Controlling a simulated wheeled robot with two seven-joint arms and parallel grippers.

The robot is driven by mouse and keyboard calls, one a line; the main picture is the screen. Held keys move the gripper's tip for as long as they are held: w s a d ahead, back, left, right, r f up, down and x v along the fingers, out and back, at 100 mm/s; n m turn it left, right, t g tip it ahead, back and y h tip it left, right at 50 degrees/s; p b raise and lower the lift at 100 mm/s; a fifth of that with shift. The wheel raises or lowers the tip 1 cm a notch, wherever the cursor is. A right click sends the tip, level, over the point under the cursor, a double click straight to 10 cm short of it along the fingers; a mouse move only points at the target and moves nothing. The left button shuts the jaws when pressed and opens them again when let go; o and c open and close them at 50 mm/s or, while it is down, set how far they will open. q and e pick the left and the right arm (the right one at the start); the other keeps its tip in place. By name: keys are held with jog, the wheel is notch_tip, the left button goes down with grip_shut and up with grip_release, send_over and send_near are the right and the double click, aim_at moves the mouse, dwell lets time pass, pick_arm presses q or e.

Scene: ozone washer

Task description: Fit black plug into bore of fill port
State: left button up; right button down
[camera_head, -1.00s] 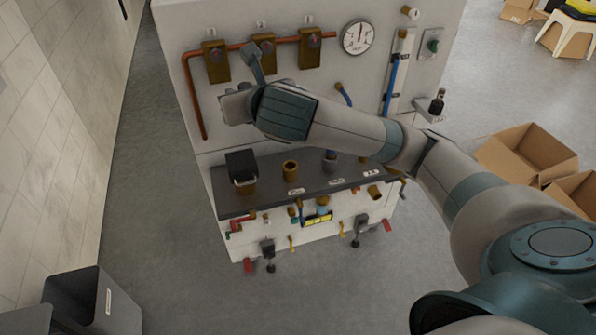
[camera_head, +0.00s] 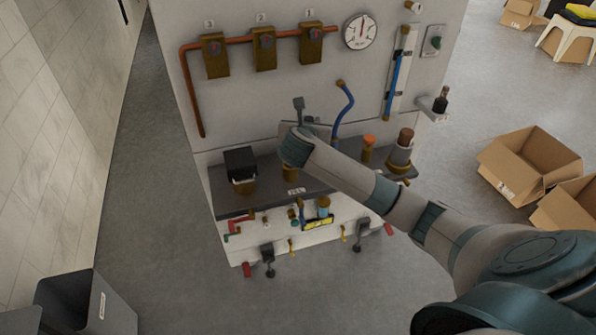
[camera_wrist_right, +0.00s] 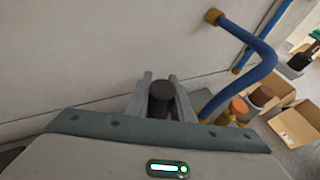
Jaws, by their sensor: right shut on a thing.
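My right gripper (camera_head: 314,128) is over the dark shelf on the panel's front, and my own wrist hides its fingertips in the head view. The right wrist view shows its two fingers (camera_wrist_right: 160,82) shut on the black plug (camera_wrist_right: 161,100), a short dark cylinder with its round end showing. A brass cylinder (camera_head: 290,174), possibly the fill port, stands on the shelf just below my wrist and is partly covered. Its bore is hidden, and I cannot tell how the plug lines up with it. My left gripper is out of view.
On the shelf (camera_head: 265,204) are a black-topped brass fitting (camera_head: 240,168) at left, and an orange-capped fitting (camera_head: 368,150) and brown-topped fitting (camera_head: 403,152) at right. A blue hose (camera_head: 346,105) hangs close beside my gripper. Brass valves (camera_head: 263,48) and a gauge (camera_head: 360,32) are above.

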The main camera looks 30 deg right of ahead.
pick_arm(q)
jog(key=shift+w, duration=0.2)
pick_arm(e)
notch_tip(320, 180, down, 5)
jog(key=shift+f, duration=0.6)
pick_arm(q)
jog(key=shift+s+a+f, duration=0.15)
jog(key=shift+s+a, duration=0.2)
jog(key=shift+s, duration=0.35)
jog(key=shift+p, duration=0.3)
pick_arm(e)
jog(key=shift+f, duration=0.1)
